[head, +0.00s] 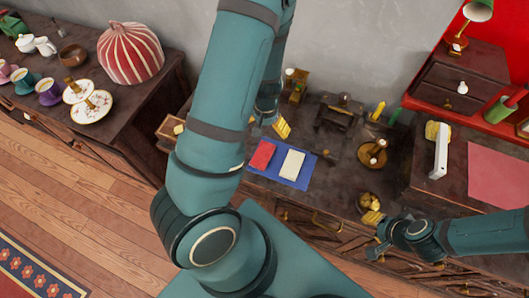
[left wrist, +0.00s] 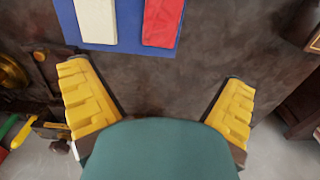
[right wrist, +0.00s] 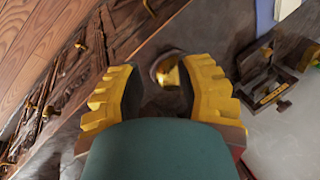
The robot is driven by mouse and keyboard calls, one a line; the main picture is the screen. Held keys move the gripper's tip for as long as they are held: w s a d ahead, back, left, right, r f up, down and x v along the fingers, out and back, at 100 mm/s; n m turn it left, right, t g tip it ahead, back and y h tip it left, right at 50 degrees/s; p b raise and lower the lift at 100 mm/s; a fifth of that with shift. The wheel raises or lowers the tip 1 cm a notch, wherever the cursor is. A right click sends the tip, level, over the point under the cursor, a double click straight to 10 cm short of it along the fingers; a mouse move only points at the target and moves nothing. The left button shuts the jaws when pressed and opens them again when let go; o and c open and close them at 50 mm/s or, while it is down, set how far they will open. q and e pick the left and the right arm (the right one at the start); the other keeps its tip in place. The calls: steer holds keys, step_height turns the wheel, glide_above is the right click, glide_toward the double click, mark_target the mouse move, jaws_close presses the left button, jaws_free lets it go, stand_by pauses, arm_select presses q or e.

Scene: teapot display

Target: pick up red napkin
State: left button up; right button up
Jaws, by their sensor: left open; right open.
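The red napkin (head: 262,155) lies folded on a blue mat (head: 298,180), left of a folded cream napkin (head: 292,164). In the left wrist view the red napkin (left wrist: 162,22) is at the top, with the cream napkin (left wrist: 96,22) to its left. My left gripper (left wrist: 158,105) is open and empty over the dark tabletop, apart from the red napkin; in the head view its yellow finger (head: 282,128) shows just behind the mat. My right gripper (right wrist: 158,95) is open and empty near the counter's front edge, with a brass bowl (right wrist: 170,72) beyond its fingers.
A brass bowl (head: 372,152) and a dark wooden device (head: 338,115) stand on the counter right of and behind the mat. A striped red-and-white tea cosy (head: 130,52), cups and plates stand on the left cabinet. Dark tabletop is bare around much of the mat.

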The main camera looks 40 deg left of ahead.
arm_select(q)
steer(key=b, duration=0.3)
glide_above(264, 151)
steer(key=f, duration=0.8)
steer(key=shift+w+f, duration=0.2)
steer(key=shift+w, duration=0.2)
steer(key=f+b, duration=0.1)
steer(key=f, duration=0.1)
steer(key=s+f, duration=0.1)
steer(key=f, duration=0.1)
steer(key=shift+f+b, duration=0.1)
steer(key=shift+b, duration=0.25)
steer(key=shift+w+f, duration=0.1)
steer(key=shift+f, duration=0.4)
arm_select(e)
steer(key=f, duration=0.1)
steer(key=s+f, duration=0.1)
steer(key=f, duration=0.3)
steer(key=shift+s+a+f, duration=0.1)
steer(key=shift+s+a, duration=0.1)
steer(key=shift+s, duration=0.1)
arm_select(q)
steer(key=c, duration=1.3)
